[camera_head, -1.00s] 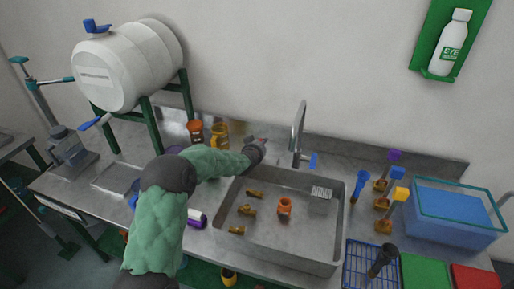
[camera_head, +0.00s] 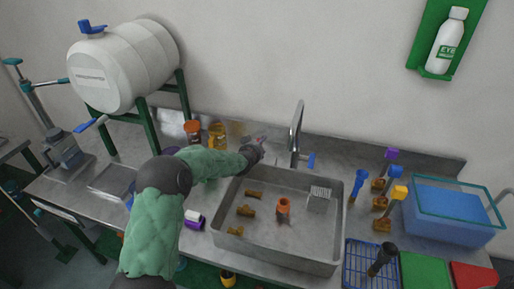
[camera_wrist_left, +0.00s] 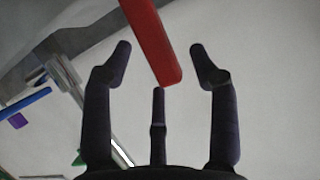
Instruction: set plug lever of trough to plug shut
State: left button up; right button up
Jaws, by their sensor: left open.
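The trough (camera_head: 225,215) is a grey steel basin set in the bench. A red bar, seemingly the plug lever (camera_wrist_left: 155,45), comes down from the top of the left wrist view, its end between my left gripper's (camera_wrist_left: 160,75) spread dark fingers. I see gaps beside the bar, so the fingers do not appear to grip it. In the head view my left gripper (camera_head: 252,154) is at the trough's back left corner, with a small red bit (camera_head: 262,140) at its tip. The rest of the lever is hidden. My right gripper is not in view.
A faucet (camera_head: 296,130) with a blue handle (camera_head: 310,160) stands just right of my left gripper. A white barrel (camera_head: 125,65) stands at the left.

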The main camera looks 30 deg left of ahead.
pick_arm(q)
jog(key=v, duration=1.2)
jog(key=shift+f, duration=0.1)
dwell(0.4)
